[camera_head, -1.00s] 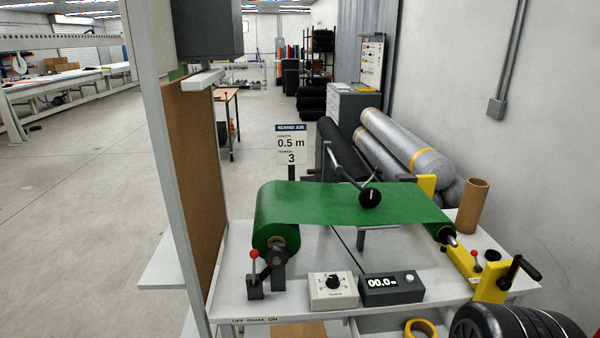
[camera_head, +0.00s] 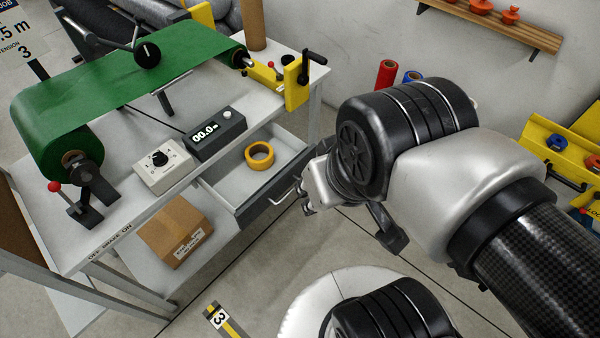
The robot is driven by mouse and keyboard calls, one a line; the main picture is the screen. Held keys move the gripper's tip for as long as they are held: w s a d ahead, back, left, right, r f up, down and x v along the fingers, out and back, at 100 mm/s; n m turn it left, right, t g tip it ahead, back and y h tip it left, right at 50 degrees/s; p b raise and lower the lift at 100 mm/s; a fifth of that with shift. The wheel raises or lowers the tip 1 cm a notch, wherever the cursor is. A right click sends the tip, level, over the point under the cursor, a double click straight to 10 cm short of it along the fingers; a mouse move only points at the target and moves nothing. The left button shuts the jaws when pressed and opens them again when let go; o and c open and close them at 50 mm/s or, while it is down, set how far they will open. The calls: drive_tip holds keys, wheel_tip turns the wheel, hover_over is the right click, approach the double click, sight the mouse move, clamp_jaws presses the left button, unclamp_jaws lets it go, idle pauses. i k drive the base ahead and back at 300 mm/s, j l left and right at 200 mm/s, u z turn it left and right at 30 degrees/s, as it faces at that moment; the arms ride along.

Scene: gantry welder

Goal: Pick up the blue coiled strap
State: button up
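I cannot make out a blue coiled strap for certain. A small blue item (camera_head: 557,141) sits on a yellow unit at the right edge; its shape is too small to tell. A blue roll (camera_head: 413,77) stands beside a red roll near the wall, partly hidden by my arm. My gripper (camera_head: 308,205) is at the left end of my arm, beside the handle of the open drawer. Its fingers are small and partly hidden behind my wrist, so their opening and any contact with the handle are unclear.
The white workbench (camera_head: 150,105) holds a green roll (camera_head: 120,80). Its open drawer (camera_head: 225,185) contains yellow tape (camera_head: 259,155). A cardboard box (camera_head: 175,229) sits on the lower shelf. A wall shelf (camera_head: 490,28) is at the top right. The yellow unit (camera_head: 540,125) stands right of my arm.

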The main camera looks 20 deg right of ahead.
sight(556, 142)
drive_tip(key=z, duration=2.5)
drive_tip(key=i+j+z, duration=0.2)
drive_tip(key=i, duration=0.4)
drive_tip(key=i+j+z, duration=0.15)
drive_tip(key=i, duration=0.5)
drive_tip(key=i+j+z, duration=0.2)
drive_tip(key=i+j, duration=0.15)
drive_tip(key=i, duration=0.25)
drive_tip(key=i+j+z, duration=0.2)
drive_tip(key=i+j, duration=0.2)
drive_tip(key=i, duration=0.15)
